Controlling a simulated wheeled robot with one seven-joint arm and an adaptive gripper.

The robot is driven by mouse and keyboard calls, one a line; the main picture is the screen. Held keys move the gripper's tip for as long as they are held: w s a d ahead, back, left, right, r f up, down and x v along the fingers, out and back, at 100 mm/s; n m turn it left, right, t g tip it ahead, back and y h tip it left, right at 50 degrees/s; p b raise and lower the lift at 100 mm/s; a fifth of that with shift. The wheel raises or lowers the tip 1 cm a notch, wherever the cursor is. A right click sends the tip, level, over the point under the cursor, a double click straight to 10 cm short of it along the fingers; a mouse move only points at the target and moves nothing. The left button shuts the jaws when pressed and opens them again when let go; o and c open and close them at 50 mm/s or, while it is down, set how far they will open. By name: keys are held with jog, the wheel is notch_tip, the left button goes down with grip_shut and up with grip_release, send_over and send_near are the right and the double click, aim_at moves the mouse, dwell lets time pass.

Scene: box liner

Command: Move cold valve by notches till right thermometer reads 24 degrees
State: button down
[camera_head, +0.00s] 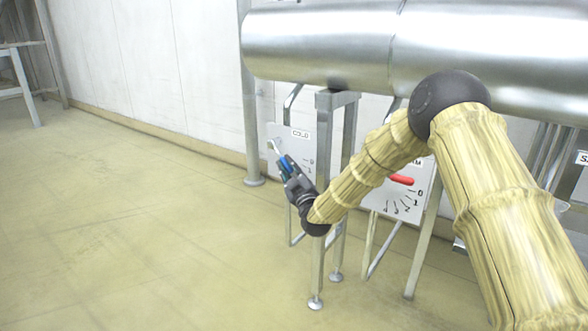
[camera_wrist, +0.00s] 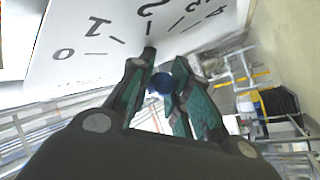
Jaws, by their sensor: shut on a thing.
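The cold valve panel (camera_head: 296,138) is a white plate labelled COLD, on the wall side below the big pipe. The valve's blue handle (camera_head: 286,162) shows between the fingers of my gripper (camera_head: 288,168), which is shut on it. In the wrist view, the blue handle end (camera_wrist: 160,84) sits between the fingertips of my gripper (camera_wrist: 164,72). The panel's scale (camera_wrist: 125,38) shows several numbered notches starting from 0. The handle is near the marks for 1 and 2; its exact notch cannot be told. No thermometer is readable in either view.
A second white panel (camera_head: 384,203), with a red handle (camera_head: 402,180) and its own scale, stands right of my gripper, partly behind my arm. A large metal pipe (camera_head: 320,45) runs above. Metal support legs (camera_head: 318,240) stand close by. The floor at left is clear.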

jog(key=c, duration=1.3)
grip_release()
jog(key=shift+s, duration=0.15)
jog(key=v, duration=1.1)
jog(key=shift+s+d+f, duration=0.15)
jog(key=shift+s+d, duration=0.05)
jog(key=shift+s, duration=0.15)
